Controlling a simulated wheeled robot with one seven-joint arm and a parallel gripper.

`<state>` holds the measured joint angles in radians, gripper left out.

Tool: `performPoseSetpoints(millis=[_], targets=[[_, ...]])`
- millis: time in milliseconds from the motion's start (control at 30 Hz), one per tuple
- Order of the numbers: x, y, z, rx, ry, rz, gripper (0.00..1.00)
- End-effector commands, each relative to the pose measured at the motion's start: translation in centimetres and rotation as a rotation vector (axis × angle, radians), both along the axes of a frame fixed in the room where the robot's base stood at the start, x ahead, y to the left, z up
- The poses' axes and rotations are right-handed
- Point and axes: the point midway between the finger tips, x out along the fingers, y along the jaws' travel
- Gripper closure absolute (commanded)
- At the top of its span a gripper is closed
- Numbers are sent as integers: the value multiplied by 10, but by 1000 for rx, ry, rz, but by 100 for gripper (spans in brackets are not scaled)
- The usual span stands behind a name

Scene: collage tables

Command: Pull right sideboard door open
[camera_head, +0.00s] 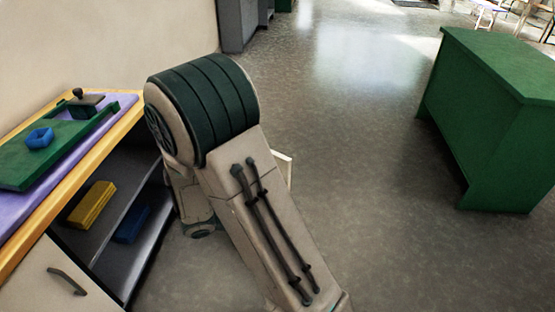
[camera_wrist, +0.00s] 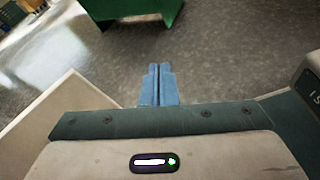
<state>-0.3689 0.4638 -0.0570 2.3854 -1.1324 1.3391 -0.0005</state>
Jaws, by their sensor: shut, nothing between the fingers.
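The sideboard (camera_head: 75,205) stands at the left in the head view. Its right compartment is open to view, with a dark shelf inside. A cream panel edge (camera_head: 288,170), apparently the right door swung outward, shows just past my arm, which hides most of it. In the wrist view a cream panel (camera_wrist: 62,118), likely this door, lies left of my gripper. My gripper (camera_wrist: 157,68) has its blue fingers together, with nothing between them and the floor beyond. My arm hides the fingers in the head view. Any door handle there is hidden.
The left door (camera_head: 50,275) with a dark handle is at the lower left. A yellow block (camera_head: 91,204) and a blue block (camera_head: 131,223) lie inside. A green tray (camera_head: 62,150) is on top. A green table (camera_head: 490,110) stands right; floor between is clear.

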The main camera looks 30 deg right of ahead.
Motion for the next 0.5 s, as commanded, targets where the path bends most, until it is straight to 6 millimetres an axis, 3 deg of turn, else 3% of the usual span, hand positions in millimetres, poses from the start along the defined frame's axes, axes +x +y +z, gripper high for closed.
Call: performPoseSetpoints(millis=[200,500], targets=[[55,24,-8,-253,153,349,100],[85,46,-22,-381,212,556,100]])
